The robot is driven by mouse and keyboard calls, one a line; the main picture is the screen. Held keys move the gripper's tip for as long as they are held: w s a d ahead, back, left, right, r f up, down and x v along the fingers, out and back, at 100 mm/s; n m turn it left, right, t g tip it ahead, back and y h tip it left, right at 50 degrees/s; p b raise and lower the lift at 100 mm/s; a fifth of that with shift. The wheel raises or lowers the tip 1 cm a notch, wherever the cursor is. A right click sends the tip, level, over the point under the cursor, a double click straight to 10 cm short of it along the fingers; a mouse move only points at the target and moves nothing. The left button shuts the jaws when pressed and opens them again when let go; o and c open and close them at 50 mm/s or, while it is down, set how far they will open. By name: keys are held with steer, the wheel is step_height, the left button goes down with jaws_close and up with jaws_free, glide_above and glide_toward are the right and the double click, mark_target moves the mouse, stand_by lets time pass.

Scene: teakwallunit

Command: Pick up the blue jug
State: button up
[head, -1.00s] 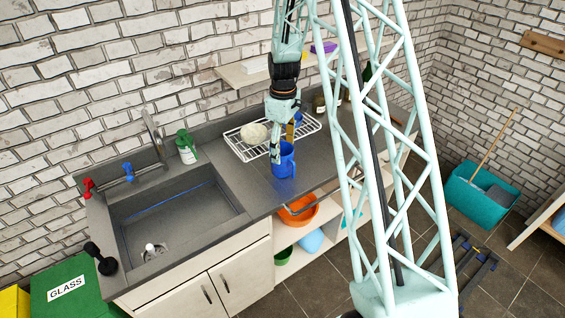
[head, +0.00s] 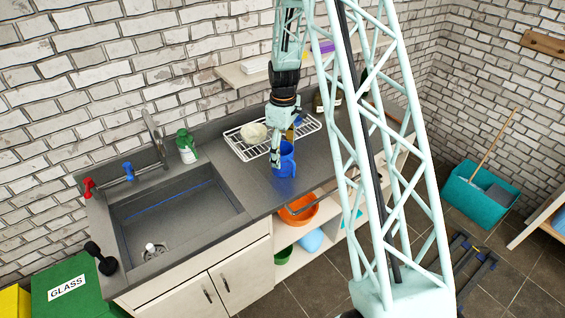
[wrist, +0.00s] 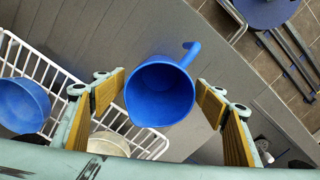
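The blue jug (head: 284,164) stands upright on the grey worktop, in front of the white wire rack. In the wrist view I look down into the open mouth of the jug (wrist: 160,92), with its handle pointing up and to the right. My gripper (head: 279,150) is directly over the jug and hides part of it in the head view. In the wrist view my gripper (wrist: 161,98) is open, with its yellow-padded fingers on either side of the jug. A gap shows between each finger and the jug.
The white wire rack (head: 247,149) holds a pale bowl (head: 254,134) and a blue bowl (wrist: 22,106). A sink (head: 175,222) lies to the left, with a green-and-white bottle (head: 187,146) behind it. An orange bowl (head: 299,212) is on the shelf below the worktop.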

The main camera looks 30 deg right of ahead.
steer(key=c, duration=0.9)
steer(key=shift+r, duration=0.1)
steer(key=shift+r, duration=1.6)
steer(key=s+a, duration=0.1)
steer(key=s, duration=0.4)
steer(key=s+r+b, duration=0.1)
steer(key=s, duration=0.4)
steer(key=s+a+b, duration=0.1)
steer(key=s, duration=0.4)
steer(key=shift+s+a+r, duration=0.3)
steer(key=shift+s+a, duration=0.05)
steer(key=shift+s, duration=0.05)
